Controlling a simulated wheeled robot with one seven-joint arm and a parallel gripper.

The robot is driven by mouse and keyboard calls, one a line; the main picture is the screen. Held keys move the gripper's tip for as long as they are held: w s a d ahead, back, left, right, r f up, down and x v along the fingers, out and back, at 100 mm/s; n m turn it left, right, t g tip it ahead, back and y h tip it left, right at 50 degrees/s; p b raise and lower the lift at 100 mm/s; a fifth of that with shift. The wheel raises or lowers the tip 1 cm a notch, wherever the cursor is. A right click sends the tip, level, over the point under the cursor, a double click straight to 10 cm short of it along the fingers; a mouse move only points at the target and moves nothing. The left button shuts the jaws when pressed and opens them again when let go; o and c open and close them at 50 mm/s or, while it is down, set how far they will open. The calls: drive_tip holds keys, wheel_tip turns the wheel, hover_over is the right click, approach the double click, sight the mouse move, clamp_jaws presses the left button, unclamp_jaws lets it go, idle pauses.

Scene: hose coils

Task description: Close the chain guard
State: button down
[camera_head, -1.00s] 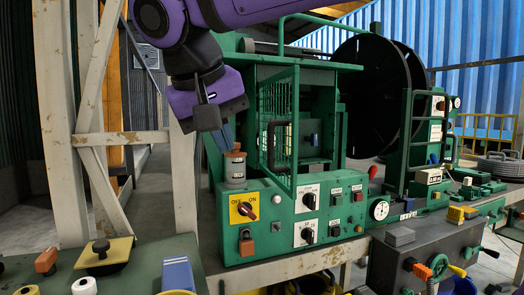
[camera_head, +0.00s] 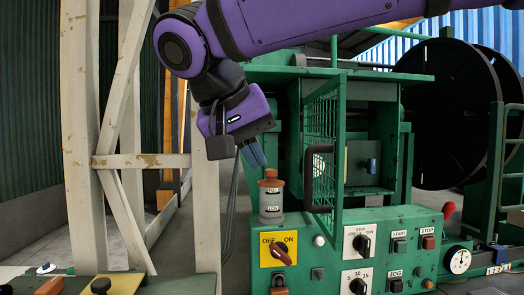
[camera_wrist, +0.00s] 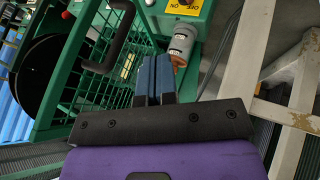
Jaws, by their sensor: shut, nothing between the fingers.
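The chain guard (camera_head: 324,125) is a green mesh door on the front of the green machine. It stands open, swung out from the cabinet, with the cabinet's inside visible to its right. Its black loop handle (camera_head: 308,182) faces left and front. My gripper (camera_head: 258,158) is shut and empty, pointing down, left of the guard and above an orange-capped grey cylinder. In the wrist view, the blue fingers (camera_wrist: 153,74) are together. The guard's mesh (camera_wrist: 90,92) and handle (camera_wrist: 122,38) lie to their left there. I see no clear contact with the guard.
The orange-capped cylinder (camera_head: 271,197) stands on the control panel just below my fingers. A red-handled OFF/ON switch (camera_head: 280,252) is in front of it. White posts (camera_head: 88,130) rise at left. A large black reel (camera_head: 450,120) stands at right.

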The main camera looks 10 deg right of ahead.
sight(306, 155)
drive_tip(key=w+d+f, duration=0.2)
drive_tip(key=d+f, duration=0.4)
drive_tip(key=d, duration=0.1)
drive_tip(key=shift+w+d, duration=0.15)
drive_tip(key=shift+w, duration=0.25)
drive_tip(key=shift+d+r, duration=0.1)
